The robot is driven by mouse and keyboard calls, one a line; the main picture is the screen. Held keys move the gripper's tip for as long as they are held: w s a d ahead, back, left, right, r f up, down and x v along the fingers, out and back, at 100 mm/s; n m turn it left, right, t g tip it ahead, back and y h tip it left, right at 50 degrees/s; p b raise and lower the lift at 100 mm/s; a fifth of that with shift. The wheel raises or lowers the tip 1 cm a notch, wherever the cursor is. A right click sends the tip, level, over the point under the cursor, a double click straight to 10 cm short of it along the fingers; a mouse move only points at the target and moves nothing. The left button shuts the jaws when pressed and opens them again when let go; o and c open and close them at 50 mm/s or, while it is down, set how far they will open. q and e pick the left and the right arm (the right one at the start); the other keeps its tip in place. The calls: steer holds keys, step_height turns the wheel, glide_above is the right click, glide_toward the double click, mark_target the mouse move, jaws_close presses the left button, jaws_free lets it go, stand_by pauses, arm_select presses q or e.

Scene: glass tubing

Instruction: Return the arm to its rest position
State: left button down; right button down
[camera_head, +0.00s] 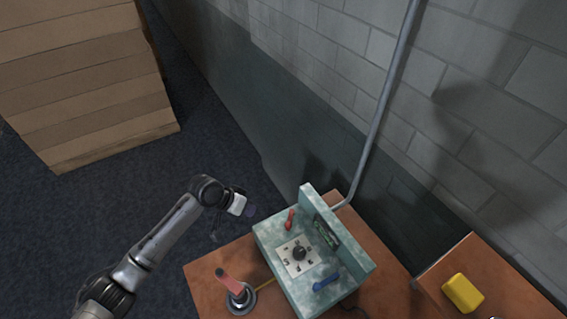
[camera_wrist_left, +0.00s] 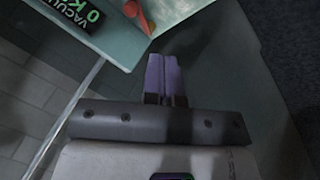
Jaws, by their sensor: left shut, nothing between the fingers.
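My left arm comes in from the lower left of the head view. Its gripper (camera_head: 249,210) hangs over the dark floor, just left of the teal box and apart from it. In the left wrist view its purple fingers (camera_wrist_left: 166,66) are together with nothing between them. The teal box (camera_head: 350,259) carries a red lever (camera_head: 290,219), a blue lever (camera_head: 327,281), a black knob (camera_head: 299,253) on a white plate and a small display (camera_head: 326,232). The display (camera_wrist_left: 85,14) also shows in the left wrist view, reading "VACUUM" and partly cut off. My right gripper is not seen.
The box stands on a brown table (camera_head: 205,269). A red-topped item (camera_head: 229,281) on a round metal base is at its left. A yellow block (camera_head: 462,293) sits on another brown surface at right. A grey pipe (camera_head: 384,105) runs along the block wall. Brown stacked boards (camera_head: 85,85) stand upper left.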

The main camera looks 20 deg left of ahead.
arm_select(q)
steer(key=s+r+m+t+y, duration=0.1)
steer(key=s+r+t+y, duration=0.15)
steer(key=r, duration=0.35)
steer(key=s+r+m+t+y, duration=0.2)
steer(key=r+t+y, duration=0.15)
steer(key=r, duration=0.25)
steer(key=s+d+f+n+g, duration=0.15)
steer(key=s+f, duration=0.35)
steer(key=s, duration=0.5)
steer(key=s+d+f+n+g, duration=0.1)
steer(key=s+f+g, duration=0.2)
steer(key=s+f, duration=0.5)
steer(key=s+d+f+n+g, duration=0.1)
steer(key=s+f+g, duration=0.15)
steer(key=s, duration=0.95)
step_height(320, 180, up, 13)
steer(key=p, duration=1.4)
steer(key=shift+s+t, duration=0.15)
steer(key=shift+t, duration=0.15)
